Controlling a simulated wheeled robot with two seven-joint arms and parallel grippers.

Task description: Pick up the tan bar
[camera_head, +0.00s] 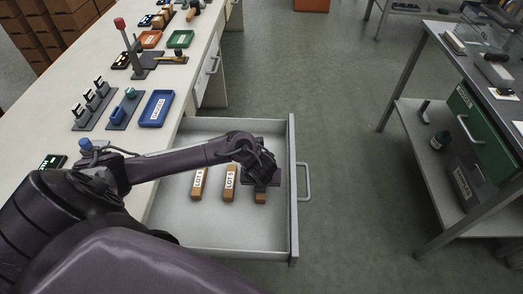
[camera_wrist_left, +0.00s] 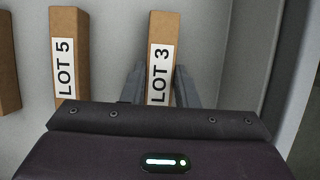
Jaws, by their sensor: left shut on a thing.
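Three tan bars lie in the open drawer. My left gripper (camera_head: 262,186) is over the rightmost tan bar (camera_head: 260,198), and only its near end shows in the head view. In the left wrist view this bar (camera_wrist_left: 164,28) is labelled LOT 3, and the fingers of my left gripper (camera_wrist_left: 158,86) are shut on its sides. The bar labelled LOT 5 (camera_wrist_left: 68,25) lies to its left, and this middle bar (camera_head: 230,190) also shows in the head view. The third bar (camera_head: 198,184) is farthest left, its label too small to read surely. My right gripper is not in view.
The drawer (camera_head: 175,222) has low walls, with its front panel (camera_head: 293,190) close to the right of my gripper. The bench (camera_head: 50,110) at left holds a blue tray (camera_head: 156,108) and small racks. A metal cart (camera_head: 425,130) stands at right across open floor.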

